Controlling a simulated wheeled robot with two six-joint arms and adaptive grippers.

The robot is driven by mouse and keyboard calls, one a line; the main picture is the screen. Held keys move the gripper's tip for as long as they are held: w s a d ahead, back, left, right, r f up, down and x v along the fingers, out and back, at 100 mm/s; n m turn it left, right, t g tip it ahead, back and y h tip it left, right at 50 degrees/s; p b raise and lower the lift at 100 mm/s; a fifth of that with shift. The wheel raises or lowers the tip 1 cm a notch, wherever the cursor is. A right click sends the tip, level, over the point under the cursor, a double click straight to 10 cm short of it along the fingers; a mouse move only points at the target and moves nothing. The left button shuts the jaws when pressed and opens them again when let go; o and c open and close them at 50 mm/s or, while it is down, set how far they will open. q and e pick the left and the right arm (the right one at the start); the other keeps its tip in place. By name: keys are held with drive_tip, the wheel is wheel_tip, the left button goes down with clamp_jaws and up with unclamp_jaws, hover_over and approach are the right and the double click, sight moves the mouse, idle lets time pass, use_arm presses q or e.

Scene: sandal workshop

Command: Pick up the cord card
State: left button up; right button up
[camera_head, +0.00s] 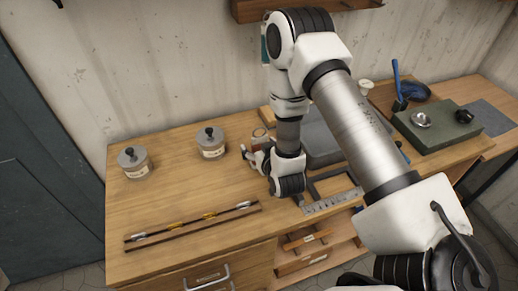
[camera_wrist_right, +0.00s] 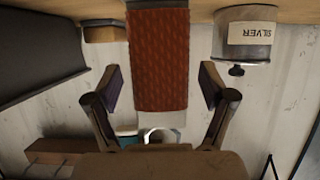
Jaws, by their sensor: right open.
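The wrist view appears upside down. In it a flat reddish, finely patterned piece, which looks like the cord card (camera_wrist_right: 160,60), has a grey end at the picture's top. My right gripper (camera_wrist_right: 160,82) is open, one finger on each side of the card, with a visible gap on both sides. In the head view the right gripper (camera_head: 254,158) is low over the workbench, right of the jars; the card there is mostly hidden by the gripper and arm. My left gripper is not in view.
A jar labelled SILVER (camera_wrist_right: 245,42) is beside the card. A rack with thin rods (camera_head: 190,229) lies in front. A grey block (camera_head: 322,148) sits right of the gripper.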

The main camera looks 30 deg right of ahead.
drive_tip(key=shift+s+r, duration=0.1)
drive_tip(key=shift+s, duration=0.05)
drive_tip(key=shift+s+a+r, duration=0.1)
drive_tip(key=shift+s, duration=0.05)
drive_tip(key=c, duration=1.4)
drive_tip(key=shift+r, duration=0.35)
wheel_tip(320, 180, up, 9)
drive_tip(key=shift+r+b, duration=0.1)
drive_tip(key=shift+b, duration=0.9)
